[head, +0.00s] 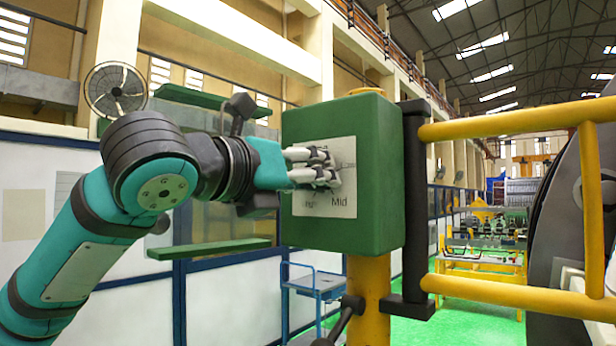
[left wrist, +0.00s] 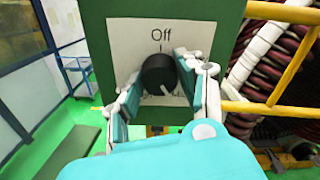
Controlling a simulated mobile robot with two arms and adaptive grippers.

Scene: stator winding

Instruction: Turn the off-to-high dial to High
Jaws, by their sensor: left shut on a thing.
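The dial is a round black knob (left wrist: 157,72) on a white label plate (left wrist: 118,40), with "Off" printed above it in the left wrist view. A white mark on the knob's face points down and slightly right. My left gripper (head: 326,171) reaches the plate from the left in the head view and hides the knob there. Its fingers are shut on the knob, one on each side, in the left wrist view. "Mid" shows at the plate's lower right in the head view; the lower-left label is partly hidden. My right gripper is not in view.
The plate is on a green box (head: 376,150) on a yellow post (head: 369,290). A black upright bar (head: 415,200) and yellow rails (head: 510,122) stand close to its right. A blue cart (head: 315,290) stands behind, below the box.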

